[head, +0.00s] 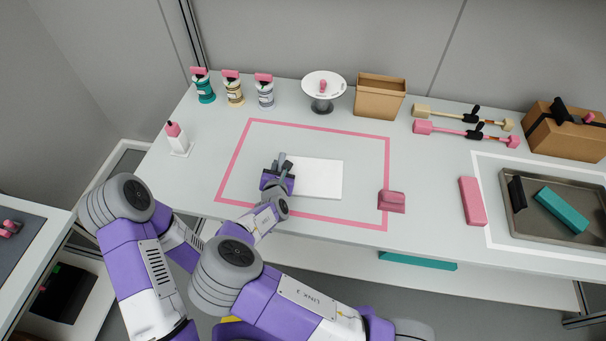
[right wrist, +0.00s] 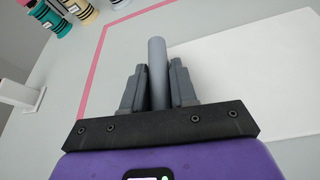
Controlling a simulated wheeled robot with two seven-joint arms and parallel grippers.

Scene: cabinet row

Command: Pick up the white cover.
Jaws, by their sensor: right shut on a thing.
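The white cover (head: 318,179) looks like a flat white rectangle lying inside the pink outline on the table. It fills the right side of the right wrist view (right wrist: 255,75). My right gripper (head: 279,170) is at the cover's left end. In the right wrist view, its two dark fingers (right wrist: 158,85) are shut on a grey round bar (right wrist: 157,60) standing between them. I cannot tell whether this bar is joined to the cover. The cover's left edge is partly hidden by the gripper. My left gripper is not in view.
A pink outline (head: 320,129) surrounds the cover. A pink block (head: 391,202) sits at its right edge. Several bottles, a round stand (head: 323,83) and a brown box (head: 380,98) line the back. A metal tray (head: 517,222) is at right. A white-and-pink bottle (head: 176,139) stands left.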

